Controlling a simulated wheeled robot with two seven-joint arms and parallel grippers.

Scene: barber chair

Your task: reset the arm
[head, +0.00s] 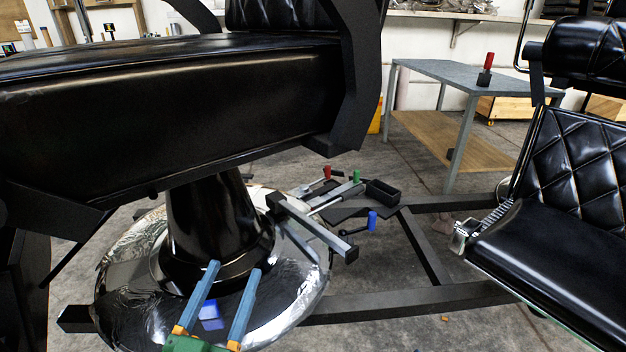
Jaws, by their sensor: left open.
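My left gripper (233,269) is at the bottom, with two blue fingers spread apart above a green body. It is open, in front of the shiny round chrome base (290,300) of the near black barber chair (180,105). Nothing is seen held between the fingers. A blue patch shows between them on the chrome; I cannot tell if it is a reflection. A black curved arm (355,75) of the near chair rises at the upper middle. My right gripper is not in view.
Grey bars and levers with red (327,172), green (356,176) and blue (372,221) grips stand right of the chair's column. A black floor frame (410,302) runs toward a second black chair (560,250). A grey table (450,75) stands behind, with floor between.

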